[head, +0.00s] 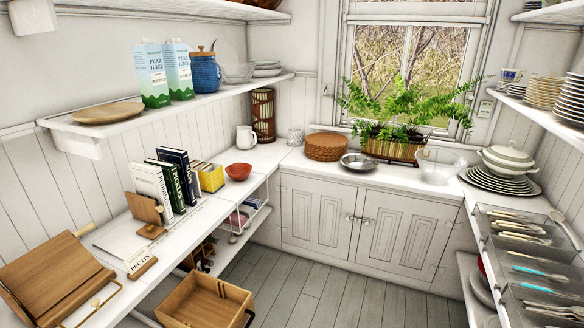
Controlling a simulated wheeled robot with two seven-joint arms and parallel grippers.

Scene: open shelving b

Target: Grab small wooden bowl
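No gripper of mine shows in the head view. I see no bowl that is clearly both small and wooden. A small orange-red bowl (238,172) sits upright on the left counter near the back corner; I cannot tell its material. A flat round wooden plate (108,112) lies on the left wall shelf near its front end. A brown object (264,3), perhaps a bowl, sits on the upper left shelf, mostly cut off by the top edge.
Books (172,181) and a yellow box (211,178) stand beside the orange-red bowl. A wooden stand (56,277) fills the near left counter. A metal bowl (358,162) and plant (405,110) are at the back. The floor (330,297) is clear in the middle.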

